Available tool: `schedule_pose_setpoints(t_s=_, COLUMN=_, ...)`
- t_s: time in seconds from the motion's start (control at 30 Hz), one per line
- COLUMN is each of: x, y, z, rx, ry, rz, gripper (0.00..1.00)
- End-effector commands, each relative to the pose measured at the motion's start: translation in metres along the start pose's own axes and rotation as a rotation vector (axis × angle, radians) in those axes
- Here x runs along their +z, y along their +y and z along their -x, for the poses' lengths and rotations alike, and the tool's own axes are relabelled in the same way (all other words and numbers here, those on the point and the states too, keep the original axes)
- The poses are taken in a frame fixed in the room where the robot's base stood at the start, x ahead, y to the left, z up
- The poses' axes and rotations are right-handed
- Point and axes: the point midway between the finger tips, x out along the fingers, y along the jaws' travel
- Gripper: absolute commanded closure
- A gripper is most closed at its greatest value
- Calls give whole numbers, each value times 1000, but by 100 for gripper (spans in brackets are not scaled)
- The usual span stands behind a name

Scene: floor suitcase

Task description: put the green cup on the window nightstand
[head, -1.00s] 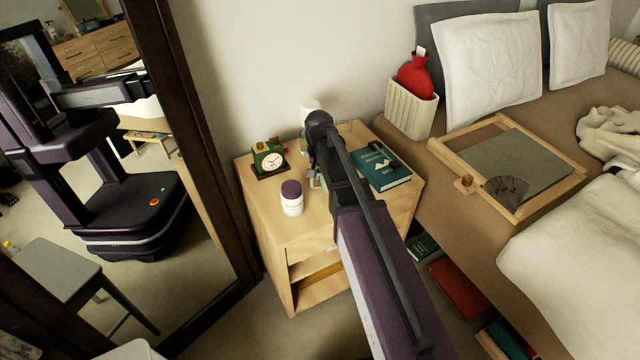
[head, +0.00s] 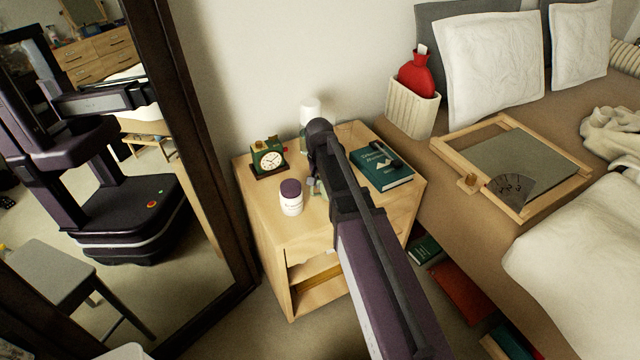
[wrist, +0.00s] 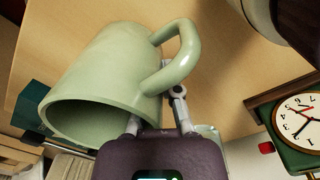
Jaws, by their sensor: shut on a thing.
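The pale green cup (wrist: 100,75) fills the left of the wrist view, with its mouth toward the lower left and its handle toward the upper right. My gripper (wrist: 156,108) is shut on the cup near the handle. In the head view my arm hides most of the cup, and only a small green bit shows beside my gripper (head: 320,190). The cup is over the wooden nightstand (head: 270,225); whether it touches the top is hard to tell.
On the nightstand are a green clock (head: 268,158), a white jar with a purple cap (head: 291,198), a white-topped item (head: 310,112) behind, and a teal book (head: 385,168) with dark glasses. A mirror (head: 150,200) stands left, the bed (head: 480,215) right.

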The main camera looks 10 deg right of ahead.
Motion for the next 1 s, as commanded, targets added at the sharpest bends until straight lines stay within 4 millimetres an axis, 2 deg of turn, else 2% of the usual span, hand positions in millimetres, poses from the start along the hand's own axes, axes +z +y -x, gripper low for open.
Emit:
schedule_pose_setpoints(t_s=0.13, x=0, y=0, z=-3, rx=0, ry=0, rz=0, gripper=100)
schedule_pose_setpoints(t_s=0.2, x=0, y=0, z=-2, rx=0, ry=0, rz=0, gripper=77)
schedule_pose_setpoints(t_s=0.27, x=0, y=0, z=-2, rx=0, ry=0, rz=0, gripper=59)
schedule_pose_setpoints(t_s=0.3, x=0, y=0, z=-2, rx=0, ry=0, rz=0, gripper=57)
schedule_pose_setpoints(t_s=0.77, x=0, y=0, z=0, rx=0, ry=0, rz=-1, gripper=57)
schedule_pose_setpoints(t_s=1.0, x=0, y=0, z=11, rx=0, ry=0, rz=-1, gripper=57)
